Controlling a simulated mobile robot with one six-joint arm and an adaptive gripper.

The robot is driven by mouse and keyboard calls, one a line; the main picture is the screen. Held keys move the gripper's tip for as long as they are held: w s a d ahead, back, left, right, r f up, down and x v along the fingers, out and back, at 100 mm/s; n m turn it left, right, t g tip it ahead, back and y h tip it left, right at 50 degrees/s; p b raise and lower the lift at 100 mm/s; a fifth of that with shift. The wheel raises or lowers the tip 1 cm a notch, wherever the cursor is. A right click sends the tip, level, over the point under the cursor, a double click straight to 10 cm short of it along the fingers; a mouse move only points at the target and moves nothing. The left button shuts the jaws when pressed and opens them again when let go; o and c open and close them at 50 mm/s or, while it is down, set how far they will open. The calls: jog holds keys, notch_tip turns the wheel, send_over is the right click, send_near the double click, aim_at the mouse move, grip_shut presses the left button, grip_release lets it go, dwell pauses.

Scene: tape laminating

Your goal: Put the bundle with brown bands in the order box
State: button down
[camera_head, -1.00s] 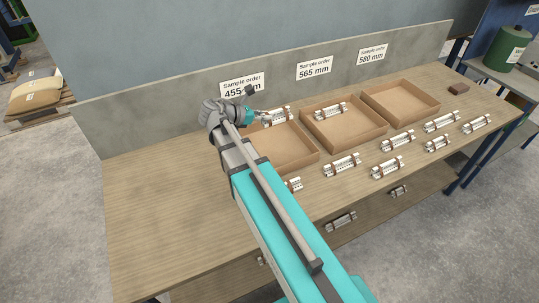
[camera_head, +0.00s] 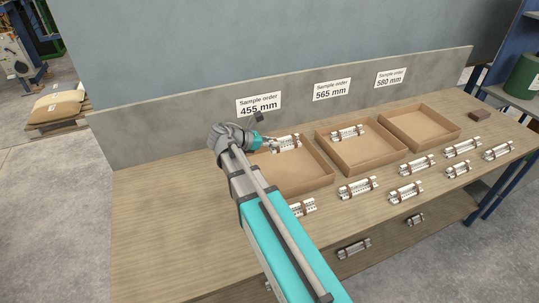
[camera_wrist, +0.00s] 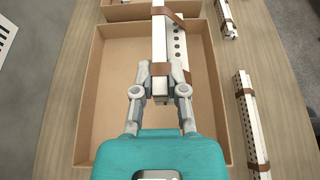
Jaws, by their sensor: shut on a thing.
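My gripper (camera_wrist: 160,82) is shut on a silver bundle with brown bands (camera_wrist: 176,40), which has a row of holes along one side. In the head view the held bundle (camera_head: 287,143) is over the left box (camera_head: 318,180), under the "455 mm" sign (camera_head: 259,104). In the wrist view the open cardboard box (camera_wrist: 110,90) lies below it, with bare floor to the left. I cannot tell whether the bundle touches the box. The middle box (camera_head: 370,163), under "565 mm", holds another bundle (camera_head: 348,133). The right box (camera_head: 420,128), under "580 mm", looks empty.
Several similar banded bundles lie on the table in front of the boxes, such as one (camera_head: 357,188) and another (camera_head: 405,191). More lie on the lower shelf (camera_head: 353,248). A small brown block (camera_head: 479,115) sits at the far right. The table's left part (camera_head: 160,220) is clear.

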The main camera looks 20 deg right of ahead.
jog(key=shift+w+d+f+b, duration=0.25)
jog(key=shift+w+f+b, duration=1.1)
jog(key=shift+w, duration=0.55)
jog(key=shift+w+d+f+b, duration=0.3)
jog(key=shift+w+f+b, duration=1)
jog(key=shift+w, duration=0.55)
jog(key=shift+w+d+f+b, duration=0.25)
jog(key=shift+w+f+b, duration=1.1)
jog(key=shift+w, duration=0.55)
jog(key=shift+f, duration=0.1)
jog(key=shift+w+f+b, duration=0.45)
jog(key=shift+f+b, duration=0.05)
jog(key=shift+f, duration=0.15)
jog(key=shift+f+b, duration=1.4)
jog(key=shift+f, duration=0.25)
